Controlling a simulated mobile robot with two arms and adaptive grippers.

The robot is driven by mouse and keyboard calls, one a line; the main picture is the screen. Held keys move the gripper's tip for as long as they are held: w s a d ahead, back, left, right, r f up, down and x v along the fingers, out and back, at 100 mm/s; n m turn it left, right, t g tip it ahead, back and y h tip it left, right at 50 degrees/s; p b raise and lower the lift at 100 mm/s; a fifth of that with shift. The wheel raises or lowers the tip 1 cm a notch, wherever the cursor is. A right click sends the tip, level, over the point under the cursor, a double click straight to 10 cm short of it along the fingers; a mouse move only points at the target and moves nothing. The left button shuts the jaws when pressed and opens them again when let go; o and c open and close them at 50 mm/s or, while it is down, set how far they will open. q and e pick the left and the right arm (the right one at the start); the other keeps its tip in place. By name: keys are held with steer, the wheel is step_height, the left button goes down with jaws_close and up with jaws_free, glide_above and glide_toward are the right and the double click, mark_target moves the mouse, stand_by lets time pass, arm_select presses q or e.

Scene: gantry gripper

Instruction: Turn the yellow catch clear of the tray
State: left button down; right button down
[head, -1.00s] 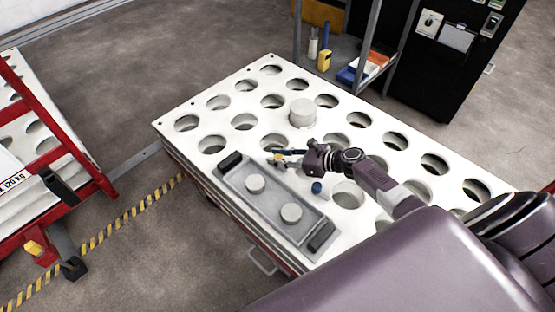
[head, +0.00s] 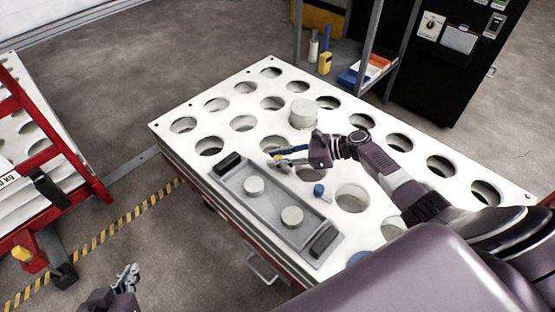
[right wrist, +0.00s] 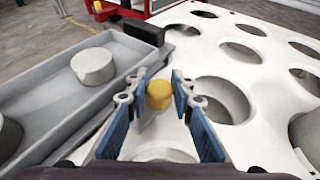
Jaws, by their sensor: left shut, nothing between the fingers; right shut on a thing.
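The grey tray (head: 246,206) lies on the white perforated table top, with a black handle at each end and two pale round pieces inside. The yellow catch (right wrist: 159,92) is a rounded knob beside the tray's long edge; a bit of yellow also shows in the head view (head: 277,157). My right gripper (right wrist: 158,100) has its blue-padded fingers around the catch, shut on it. Whether the catch's arm overlaps the tray rim is hidden. My left gripper (head: 129,276) is shut and empty, low at the left, off the table and above the floor.
The white table (head: 235,98) has large round holes. A pale cylinder (head: 303,114) stands behind my right gripper. A small blue knob (head: 319,190) stands near the tray's right side. A red rack (head: 70,165) is at the left. A dark cabinet (head: 440,75) and shelf are behind.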

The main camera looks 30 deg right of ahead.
arm_select(q)
steer(key=shift+w+d+r, duration=0.15)
steer(key=shift+w+r, duration=0.2)
arm_select(e)
steer(key=c, duration=1.7)
jaws_free()
steer(key=shift+o, duration=0.2)
steer(key=v, duration=1.2)
